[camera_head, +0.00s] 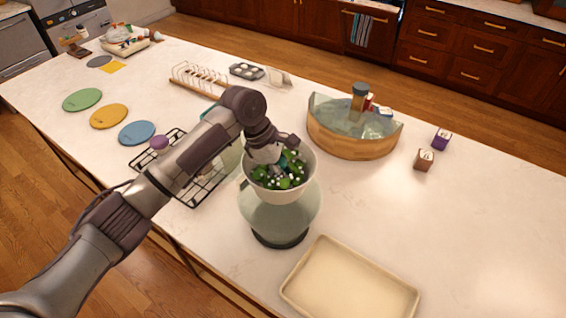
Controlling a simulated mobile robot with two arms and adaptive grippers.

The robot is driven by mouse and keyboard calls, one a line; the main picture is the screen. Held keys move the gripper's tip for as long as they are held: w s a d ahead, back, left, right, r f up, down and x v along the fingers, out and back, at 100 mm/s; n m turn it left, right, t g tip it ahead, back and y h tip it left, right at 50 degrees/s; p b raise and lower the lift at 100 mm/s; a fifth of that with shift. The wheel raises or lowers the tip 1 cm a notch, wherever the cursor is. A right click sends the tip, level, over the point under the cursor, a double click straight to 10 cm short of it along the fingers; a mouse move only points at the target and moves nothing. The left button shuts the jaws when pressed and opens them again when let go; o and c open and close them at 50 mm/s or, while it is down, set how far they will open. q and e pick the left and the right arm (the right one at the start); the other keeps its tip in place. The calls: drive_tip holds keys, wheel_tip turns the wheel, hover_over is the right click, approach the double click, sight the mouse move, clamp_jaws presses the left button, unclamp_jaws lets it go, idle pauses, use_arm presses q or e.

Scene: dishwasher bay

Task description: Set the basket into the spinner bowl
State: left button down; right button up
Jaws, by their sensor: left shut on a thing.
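The white basket (277,196) holds green leaves with small white bits (287,172). My left gripper (266,157) reaches in from the left and is shut on the basket at its far left rim; the arm and hand hide part of that rim. The spinner bowl (270,218) is pale green and see-through, and stands upright on a dark base (280,238). The basket shows over the top of the spinner bowl and hides its opening. I cannot tell whether the basket is seated in it or held just above. My right gripper is not in view.
A cream tray (350,285) lies in front, right of the spinner bowl. A black wire rack (190,192) is at its left. The counter at right is mostly clear.

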use_arm(q)
drive_tip(key=shift+s+f, duration=0.1)
drive_tip(key=shift+f, duration=0.4)
wheel_tip(320, 180, down, 11)
drive_tip(key=b, duration=1.3)
drive_tip(key=shift+a+f, duration=0.1)
drive_tip(key=shift+f, duration=0.2)
drive_tip(key=shift+f+p, duration=0.3)
drive_tip(key=shift+f, duration=0.4)
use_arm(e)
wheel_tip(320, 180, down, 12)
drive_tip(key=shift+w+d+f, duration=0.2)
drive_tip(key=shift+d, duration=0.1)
use_arm(q)
drive_tip(key=shift+p, duration=0.85)
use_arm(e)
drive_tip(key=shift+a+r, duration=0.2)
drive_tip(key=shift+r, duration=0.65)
use_arm(q)
drive_tip(key=shift+f+p, duration=0.15)
drive_tip(key=shift+p, duration=1.4)
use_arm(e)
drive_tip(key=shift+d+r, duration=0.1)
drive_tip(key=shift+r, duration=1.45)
